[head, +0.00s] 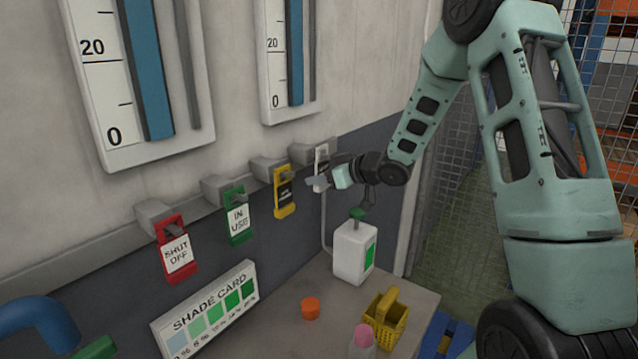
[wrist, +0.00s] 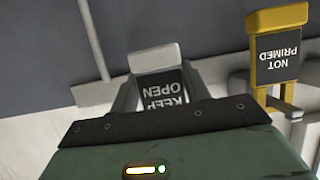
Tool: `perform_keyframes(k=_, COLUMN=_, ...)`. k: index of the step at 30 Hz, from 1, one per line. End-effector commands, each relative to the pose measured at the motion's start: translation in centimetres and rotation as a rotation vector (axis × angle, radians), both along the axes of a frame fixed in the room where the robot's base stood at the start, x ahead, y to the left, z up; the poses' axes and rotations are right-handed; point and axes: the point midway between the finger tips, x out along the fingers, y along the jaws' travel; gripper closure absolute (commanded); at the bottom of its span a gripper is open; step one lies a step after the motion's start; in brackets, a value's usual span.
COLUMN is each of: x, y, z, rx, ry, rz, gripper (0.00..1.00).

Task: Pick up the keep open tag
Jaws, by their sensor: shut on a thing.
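The keep open tag (wrist: 155,57) has a pale grey-white frame and a dark panel lettered KEEP OPEN, upside down in the wrist view. My gripper (wrist: 160,84) is shut on it, with one finger at each side of the panel. In the head view the tag (head: 321,154) is a small pale shape at the right end of the row of wall hooks. My gripper (head: 317,182) is at it there. I cannot tell whether it still hangs on its hook.
A yellow NOT PRIMED tag (wrist: 281,50) hangs close beside my gripper. A green IN USE tag (head: 239,216) and a red SHUT OFF tag (head: 177,250) hang farther left. Below stand a white bottle (head: 352,252), a yellow basket (head: 386,318) and an orange cap (head: 310,309).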

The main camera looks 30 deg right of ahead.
Motion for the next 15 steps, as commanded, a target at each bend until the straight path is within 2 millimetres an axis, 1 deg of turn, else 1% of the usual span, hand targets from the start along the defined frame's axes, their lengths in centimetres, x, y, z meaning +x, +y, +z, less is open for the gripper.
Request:
perform_keyframes(k=1, x=-1.0, y=-0.5, z=-0.3, rx=0.000, ry=-0.001, rz=-0.005, gripper=0.75)
perform_keyframes(k=2, x=-1.6, y=-0.7, z=-0.4, rx=0.000, ry=0.000, rz=-0.004, gripper=0.75)
perform_keyframes(k=5, x=-3.7, y=-1.5, z=-0.4, rx=-0.001, ry=-0.001, rz=-0.005, gripper=0.75)
perform_keyframes(k=12, x=-9.7, y=-3.7, z=-0.3, rx=-0.002, ry=-0.001, rz=-0.007, gripper=0.75)
perform_keyframes(k=15, x=-11.9, y=-4.5, z=-0.3, rx=0.000, ry=0.000, rz=-0.006, gripper=0.75)
